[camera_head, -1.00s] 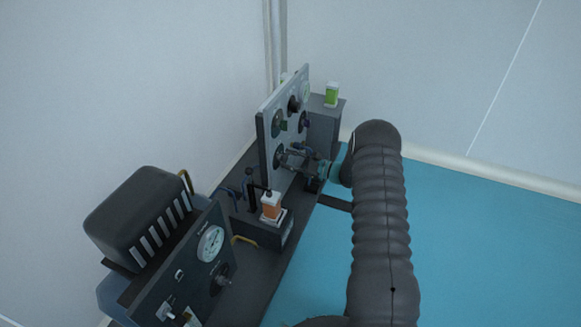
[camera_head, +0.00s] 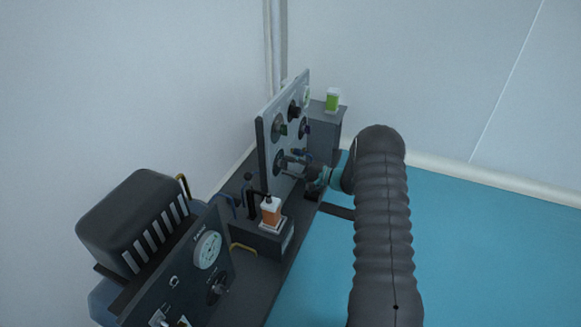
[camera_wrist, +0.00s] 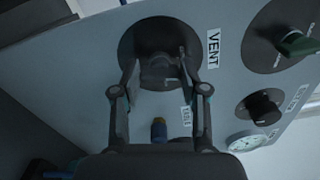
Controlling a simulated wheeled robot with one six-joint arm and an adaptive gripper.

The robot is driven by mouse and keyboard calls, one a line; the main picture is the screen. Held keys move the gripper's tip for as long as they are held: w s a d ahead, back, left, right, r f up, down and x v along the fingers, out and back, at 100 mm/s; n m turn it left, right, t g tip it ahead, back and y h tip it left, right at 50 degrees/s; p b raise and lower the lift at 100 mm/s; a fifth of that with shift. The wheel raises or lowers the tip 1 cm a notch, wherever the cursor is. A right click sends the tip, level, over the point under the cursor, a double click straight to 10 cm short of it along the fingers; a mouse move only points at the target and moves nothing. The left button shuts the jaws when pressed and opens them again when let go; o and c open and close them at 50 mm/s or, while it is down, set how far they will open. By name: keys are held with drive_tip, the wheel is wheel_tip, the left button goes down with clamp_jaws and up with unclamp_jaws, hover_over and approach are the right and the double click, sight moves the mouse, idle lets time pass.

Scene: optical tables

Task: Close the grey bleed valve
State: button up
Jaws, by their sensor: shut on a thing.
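A grey valve knob (camera_wrist: 158,72) sits on a round dark disc beside a label reading VENT in the wrist view. My gripper (camera_wrist: 161,80) has one finger on each side of this knob and is shut on it. The fingers partly cover the knob and disc. In the head view my gripper (camera_head: 291,166) reaches from the right to the lower part of the upright grey panel (camera_head: 268,150). The knob's exact turn is hard to read there. I cannot read the word bleed on any label.
A green-handled knob (camera_wrist: 300,44), a black knob (camera_wrist: 264,107) and a gauge (camera_wrist: 246,140) share the panel. A grey box (camera_head: 326,128) carries a green-and-white container (camera_head: 332,101).

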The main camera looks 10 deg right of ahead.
drive_tip(key=shift+s+a+f+n, duration=0.1)
drive_tip(key=shift+a+n, duration=0.1)
drive_tip(key=shift+n, duration=0.8)
drive_tip(key=o, duration=1.1)
drive_tip(key=shift+a, duration=0.1)
drive_tip(key=shift+o, duration=0.2)
drive_tip(key=shift+d, duration=0.25)
drive_tip(key=shift+s+d, duration=0.2)
drive_tip(key=shift+d, duration=0.2)
drive_tip(key=v, duration=1.1)
